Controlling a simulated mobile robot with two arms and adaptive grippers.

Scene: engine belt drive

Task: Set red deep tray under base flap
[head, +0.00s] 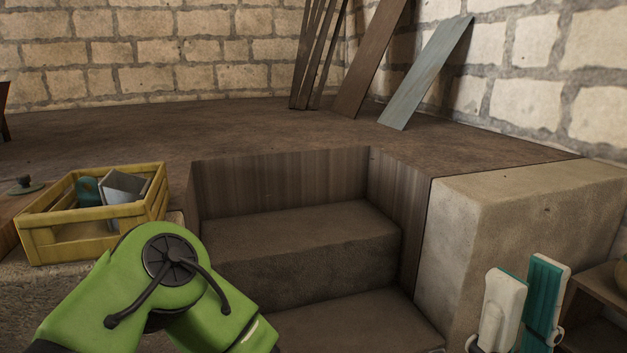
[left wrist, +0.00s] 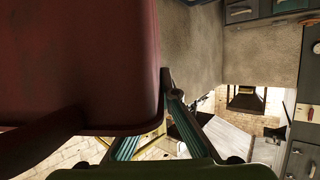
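The red deep tray (left wrist: 85,60) fills the left of the left wrist view, very close to the camera. It is not visible in the head view. My left gripper (left wrist: 163,112) has its teal fingers coming together at the tray's edge, and looks shut on it; the exact contact is partly hidden. In the head view my green left arm hides the left gripper. My right gripper (head: 527,285) is at the lower right, with its white and teal fingers pointing up, a little apart and empty. I cannot identify a base flap in either view.
A yellow crate (head: 100,224) with a teal item and a grey metal item stands left of a stepped recess (head: 300,245). A pale stone block (head: 520,215) borders the recess on the right. Boards (head: 430,72) lean at the back wall. The broad brown surface (head: 230,125) is mostly clear.

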